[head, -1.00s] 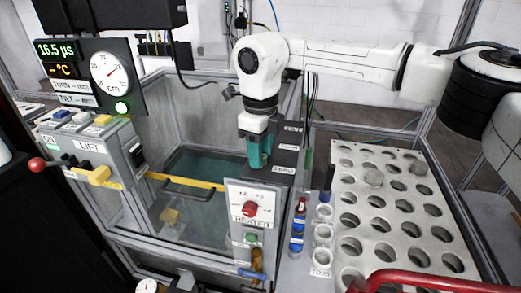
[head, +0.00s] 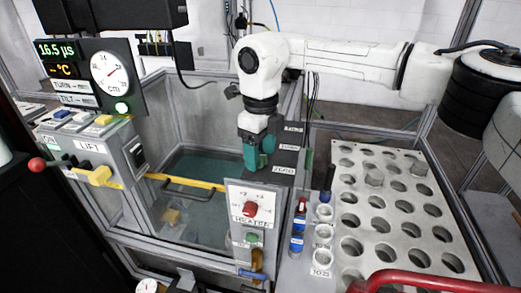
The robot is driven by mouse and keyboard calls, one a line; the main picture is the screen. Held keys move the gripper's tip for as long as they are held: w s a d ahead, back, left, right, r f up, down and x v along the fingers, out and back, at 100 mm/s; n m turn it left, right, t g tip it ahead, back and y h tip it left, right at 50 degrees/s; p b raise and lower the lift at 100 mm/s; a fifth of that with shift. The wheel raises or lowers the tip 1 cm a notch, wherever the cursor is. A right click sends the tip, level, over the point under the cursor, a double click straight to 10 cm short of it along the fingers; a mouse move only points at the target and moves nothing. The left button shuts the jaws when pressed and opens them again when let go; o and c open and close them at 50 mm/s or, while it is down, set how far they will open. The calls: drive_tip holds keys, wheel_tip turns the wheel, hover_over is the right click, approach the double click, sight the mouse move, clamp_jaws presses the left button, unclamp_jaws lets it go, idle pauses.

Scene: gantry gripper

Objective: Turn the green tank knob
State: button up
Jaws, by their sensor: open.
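A small green knob (head: 252,238) sits on the front of the tank, low on the white heater panel and below the red heater knob (head: 250,209). The glass-walled tank (head: 200,163) holds greenish water. My gripper (head: 255,168), teal-bodied at the end of my white arm, hangs pointing down over the tank's right side, beside the dark labelled blocks. It is open, well above and behind the green knob and apart from it. Its fingertips are small and hard to make out.
A grey rack (head: 400,210) with several round holes stands at the right, with small bottles (head: 324,234) along its left edge. A red curved rail (head: 430,281) crosses the lower right. The lift box (head: 98,155) with a yellow lever stands at the left.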

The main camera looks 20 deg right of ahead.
sight(261, 156)
wheel_tip(261, 156, up, 11)
drive_tip(key=b, duration=0.1)
drive_tip(key=shift+b, duration=0.3)
drive_tip(key=shift+f, duration=0.2)
idle(0.5)
